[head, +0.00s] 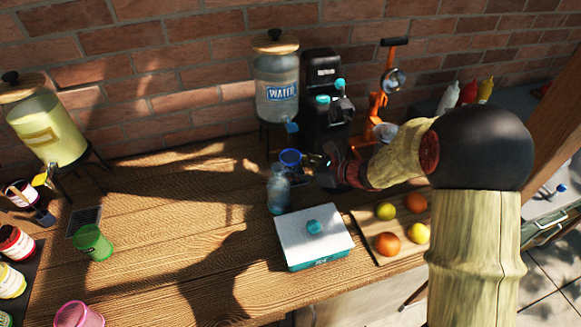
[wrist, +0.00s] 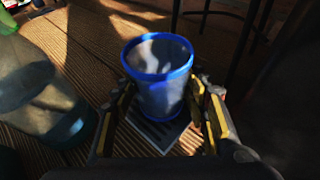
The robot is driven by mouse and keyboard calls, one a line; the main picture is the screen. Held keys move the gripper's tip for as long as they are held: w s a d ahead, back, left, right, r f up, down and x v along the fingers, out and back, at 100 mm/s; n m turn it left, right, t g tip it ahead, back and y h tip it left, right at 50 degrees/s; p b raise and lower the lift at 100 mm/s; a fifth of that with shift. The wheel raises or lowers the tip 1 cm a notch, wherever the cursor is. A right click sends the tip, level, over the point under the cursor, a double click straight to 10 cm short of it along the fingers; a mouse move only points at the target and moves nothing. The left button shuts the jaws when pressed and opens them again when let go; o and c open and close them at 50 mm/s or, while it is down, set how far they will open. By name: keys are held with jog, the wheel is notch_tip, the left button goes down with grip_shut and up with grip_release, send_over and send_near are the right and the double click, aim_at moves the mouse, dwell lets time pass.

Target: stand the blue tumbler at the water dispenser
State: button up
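The blue tumbler (head: 290,158) is upright below the blue tap of the water dispenser (head: 277,84) in the head view. In the wrist view the tumbler (wrist: 158,85) appears to stand on a dark slotted tray (wrist: 178,137). My gripper (wrist: 163,95) has one finger on each side of the tumbler. The fingers look spread, with a narrow gap showing at the right side; contact at the left is hard to tell. In the head view my gripper (head: 318,168) reaches in from the right and its fingertips are small and dark.
A clear bottle (head: 278,190) stands close in front of the tumbler. A black coffee machine (head: 325,90) is just right of the dispenser. A white-lidded box (head: 313,237) and a fruit board (head: 375,247) lie nearer the front. The table's left middle holds a green tumbler (head: 94,243).

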jog(key=shift+o, duration=0.6)
jog(key=shift+r, duration=0.15)
jog(key=shift+d+r, duration=0.1)
jog(key=shift+r, duration=0.1)
jog(key=p+v, duration=0.3)
jog(key=v, duration=0.8)
jog(key=shift+s+d, duration=0.3)
jog(key=shift+s, duration=0.05)
jog(key=s+a+r+n+g+h, duration=0.2)
jog(key=s+a+r+n, duration=0.15)
jog(key=s+n, duration=0.35)
jog(key=s+a+r+n+g+h, duration=0.1)
jog(key=s+a+r+n+g, duration=0.2)
jog(key=s+n, duration=0.4)
jog(key=s+d+r+n+t+h, duration=0.3)
jog(key=s+d+r+n+h, duration=0.4)
jog(key=s+d+n, duration=0.3)
jog(key=s+n+h, duration=0.1)
jog(key=s, duration=0.1)
jog(key=shift+s, duration=0.4)
